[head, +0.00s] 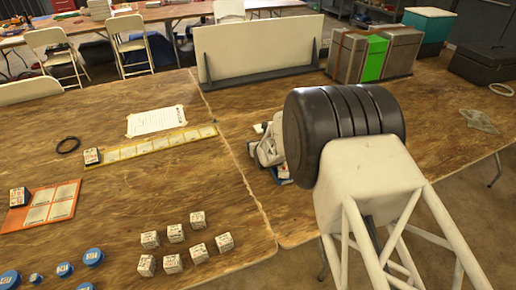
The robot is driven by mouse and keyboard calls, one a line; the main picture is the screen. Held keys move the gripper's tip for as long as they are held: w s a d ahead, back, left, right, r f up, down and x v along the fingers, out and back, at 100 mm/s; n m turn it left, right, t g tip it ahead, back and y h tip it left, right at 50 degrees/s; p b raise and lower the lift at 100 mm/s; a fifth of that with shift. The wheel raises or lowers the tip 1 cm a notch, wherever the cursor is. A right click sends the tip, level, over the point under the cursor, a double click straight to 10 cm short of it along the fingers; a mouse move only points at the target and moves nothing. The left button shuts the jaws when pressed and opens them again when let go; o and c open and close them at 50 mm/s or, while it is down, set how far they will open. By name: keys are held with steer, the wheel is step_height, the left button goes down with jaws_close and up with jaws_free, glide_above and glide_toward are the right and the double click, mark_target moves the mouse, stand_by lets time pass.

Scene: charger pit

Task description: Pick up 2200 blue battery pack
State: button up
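My gripper (268,148) is low over the right-hand table, mostly hidden behind the dark barrel of my arm. I cannot tell whether its fingers are open or shut. No 2200 label is readable.
Several small white boxes (174,233) and blue round items (93,257) stand at front left. A paper sheet (155,120) and black ring (68,145) lie behind. A white upright panel (257,48) and metal case with green band (374,57) stand at the back.

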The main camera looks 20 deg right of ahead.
stand_by(0.4)
steer(key=c, duration=1.1)
steer(key=shift+c, duration=0.2)
steer(key=shift+r, duration=0.2)
steer(key=shift+r, duration=1.45)
steer(key=shift+s+a+r, duration=0.1)
steer(key=shift+s+r, duration=0.1)
steer(key=shift+s, duration=0.1)
steer(key=s+a, duration=0.1)
steer(key=s, duration=0.4)
steer(key=s+a+r, duration=0.1)
steer(key=s, duration=0.4)
steer(key=s+a, duration=0.1)
steer(key=s, duration=0.4)
steer(key=shift+a+r, duration=0.15)
steer(key=shift+r, duration=0.05)
